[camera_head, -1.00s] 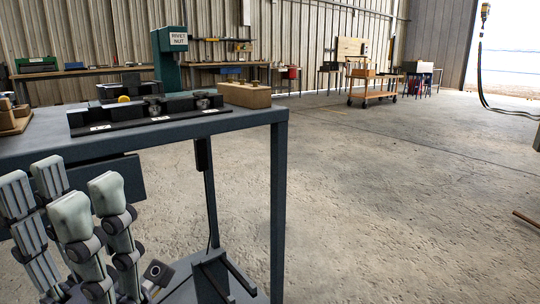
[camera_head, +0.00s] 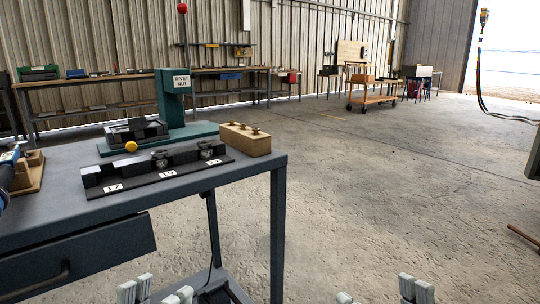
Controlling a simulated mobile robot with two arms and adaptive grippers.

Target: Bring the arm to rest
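My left gripper (camera_head: 157,294) shows at the bottom edge, left of the middle. Only its pale fingertips are in view, with a gap between them and nothing held in it. My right gripper (camera_head: 379,296) shows at the bottom edge, right of the middle. Its fingertips stand wide apart with only floor between them. Both grippers are low, in front of the workbench (camera_head: 60,212) and below its top. The rest of both grippers and the arms is cut off by the frame.
On the bench are a black rack (camera_head: 155,178) with numbered labels, a green press (camera_head: 174,100) marked RIVET NUT, a wooden block (camera_head: 246,140) and a wooden holder (camera_head: 28,175) at left. A drawer (camera_head: 75,255) is under the top.

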